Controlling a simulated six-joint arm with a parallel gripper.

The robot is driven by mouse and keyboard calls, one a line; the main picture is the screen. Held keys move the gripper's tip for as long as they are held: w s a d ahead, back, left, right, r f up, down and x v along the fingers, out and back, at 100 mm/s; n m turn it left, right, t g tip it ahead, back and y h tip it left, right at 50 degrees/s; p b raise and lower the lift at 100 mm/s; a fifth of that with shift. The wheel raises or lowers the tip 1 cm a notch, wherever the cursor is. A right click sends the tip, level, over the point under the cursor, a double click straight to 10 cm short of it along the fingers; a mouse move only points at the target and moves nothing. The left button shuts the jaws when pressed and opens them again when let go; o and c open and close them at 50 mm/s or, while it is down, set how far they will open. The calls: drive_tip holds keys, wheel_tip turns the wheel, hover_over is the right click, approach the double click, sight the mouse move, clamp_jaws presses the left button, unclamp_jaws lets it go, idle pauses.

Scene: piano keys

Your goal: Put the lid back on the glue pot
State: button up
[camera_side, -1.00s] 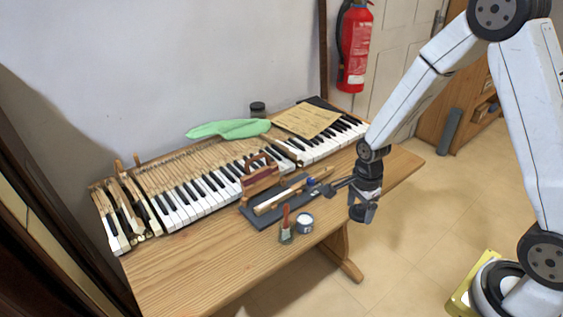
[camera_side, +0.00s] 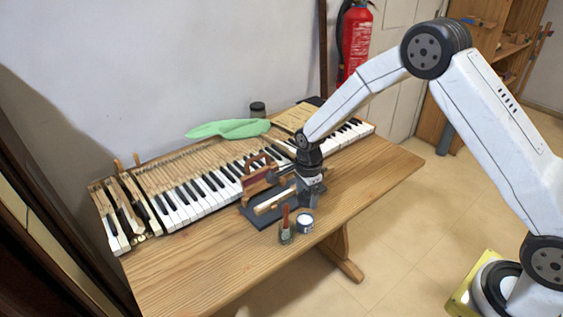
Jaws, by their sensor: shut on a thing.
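The glue pot looks to be the small round pot (camera_side: 305,223) with a pale top, near the table's front edge. My gripper (camera_side: 313,202) points down just behind and above the pot in the picture, over the right end of a dark tool tray. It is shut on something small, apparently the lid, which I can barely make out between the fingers. No other loose lid shows on the table. Whether the gripper touches the tray's tools cannot be told.
A brush with a red handle (camera_side: 286,219) stands left of the pot. The dark tray (camera_side: 262,219) holds tools and a wooden-handled block (camera_side: 259,176). Behind are piano keys (camera_side: 195,202), a green cloth (camera_side: 228,129) and a dark jar (camera_side: 257,109). The table's front left is clear.

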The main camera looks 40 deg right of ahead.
drive_tip(key=shift+w+a+f, duration=0.1)
drive_tip(key=shift+f, duration=0.05)
drive_tip(key=shift+f, duration=3.05)
drive_tip(key=shift+f, duration=0.2)
idle(0.4)
drive_tip(key=o, duration=0.9)
drive_tip(key=shift+o, duration=0.2)
drive_tip(key=shift+r, duration=0.15)
drive_tip(key=shift+r, duration=3.4)
